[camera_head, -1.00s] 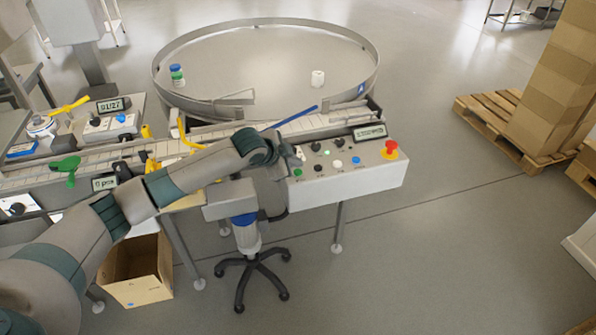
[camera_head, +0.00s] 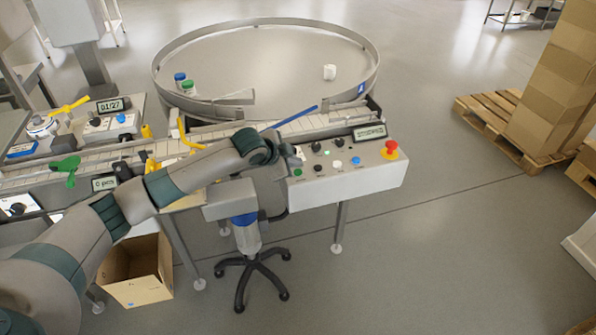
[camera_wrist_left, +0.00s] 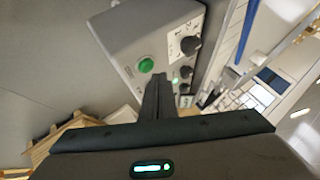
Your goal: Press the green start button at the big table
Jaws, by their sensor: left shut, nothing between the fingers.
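The big round table (camera_head: 270,24) with a metal rim stands at the back of the head view. The control box (camera_head: 375,174) is at its near side. The green button (camera_head: 298,173) is at the box's lower left front; it shows large in the left wrist view (camera_wrist_left: 146,65). My right gripper is not in view.
A red emergency button (camera_head: 390,149), a blue button (camera_head: 356,160) and black knobs share the panel. A conveyor (camera_head: 215,132) runs behind my arm. Jars with blue (camera_head: 180,77) and green (camera_head: 187,86) lids and a white jar (camera_head: 330,72) stand on the round table. A cardboard box (camera_head: 140,290) is below.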

